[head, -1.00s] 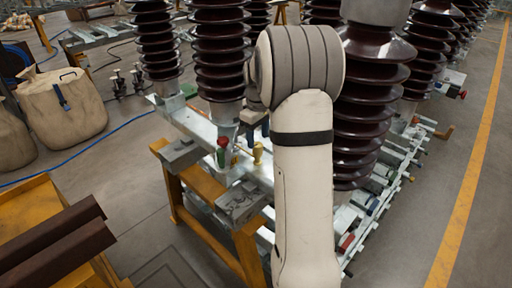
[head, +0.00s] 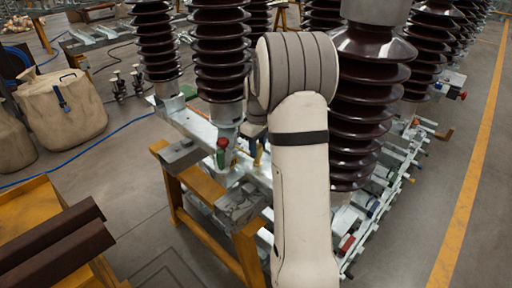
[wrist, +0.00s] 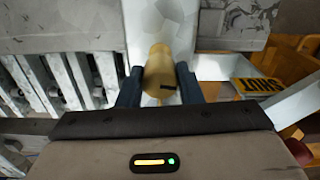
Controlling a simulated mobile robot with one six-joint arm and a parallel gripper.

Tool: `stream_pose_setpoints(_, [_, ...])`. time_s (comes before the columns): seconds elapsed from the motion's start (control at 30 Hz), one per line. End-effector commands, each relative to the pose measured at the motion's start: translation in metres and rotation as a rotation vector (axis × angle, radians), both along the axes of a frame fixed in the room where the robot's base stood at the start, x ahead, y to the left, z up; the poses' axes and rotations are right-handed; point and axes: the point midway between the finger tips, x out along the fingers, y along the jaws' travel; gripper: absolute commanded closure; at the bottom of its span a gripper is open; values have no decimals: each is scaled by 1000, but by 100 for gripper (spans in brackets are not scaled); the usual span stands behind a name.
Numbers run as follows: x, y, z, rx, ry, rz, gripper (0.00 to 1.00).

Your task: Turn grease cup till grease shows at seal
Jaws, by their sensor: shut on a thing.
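The brass grease cup (wrist: 158,72) stands between the two dark blue fingers of my gripper (wrist: 159,82) in the wrist view. My gripper is shut on it, one finger at each side. A small black mark shows on the cup's near side. In the head view, my gripper (head: 254,138) reaches down to the steel frame beam, and only a bit of the brass cup (head: 258,158) shows below the fingers. The seal cannot be made out, and no grease can be told in either view.
A red-topped green part (head: 222,150) stands just left of my gripper. Tall brown ribbed insulators (head: 219,55) rise close behind and to the right (head: 362,110). A yellow plate with black lettering (wrist: 262,86) lies right of the cup.

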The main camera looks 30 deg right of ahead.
Motion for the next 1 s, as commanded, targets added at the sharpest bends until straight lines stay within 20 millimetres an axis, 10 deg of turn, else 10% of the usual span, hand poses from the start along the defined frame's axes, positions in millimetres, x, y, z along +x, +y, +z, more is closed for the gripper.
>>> stream_pose_setpoints(1.0, [-3, 0, -1, 4, 8, -41, 90])
